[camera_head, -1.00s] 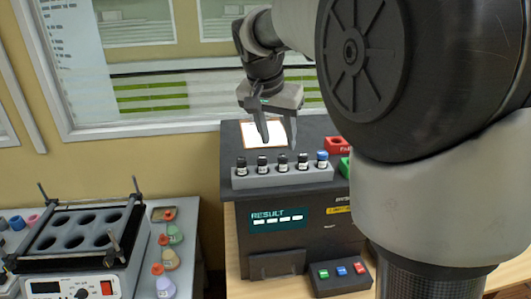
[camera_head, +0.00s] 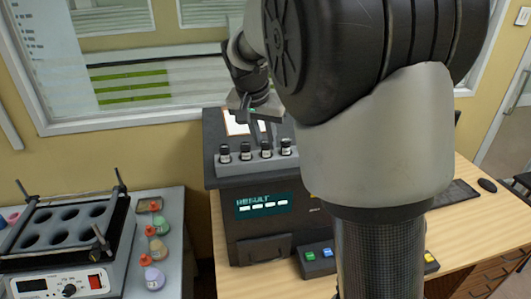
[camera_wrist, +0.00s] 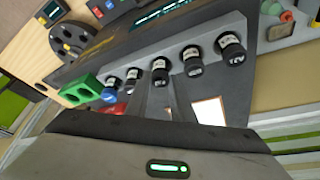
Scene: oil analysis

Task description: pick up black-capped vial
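A grey rack (camera_head: 250,166) on top of the dark analyser holds a row of small vials; black-capped vials (camera_head: 245,152) show in the head view. In the wrist view the row has several black-capped vials (camera_wrist: 193,60) and one blue-capped vial (camera_wrist: 108,94) at its left end. My gripper (camera_head: 262,140) is open and empty, its fingers pointing down just behind the rack, close to the third vial from the left (camera_head: 266,149). Whether a finger touches a vial cannot be told.
The analyser (camera_head: 268,203) has a lit result screen and coloured buttons in front. A heater block with round wells (camera_head: 66,228) and coloured flasks (camera_head: 155,278) stand at left. A green holder (camera_wrist: 82,89) sits beside the rack. A wall with a window is behind.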

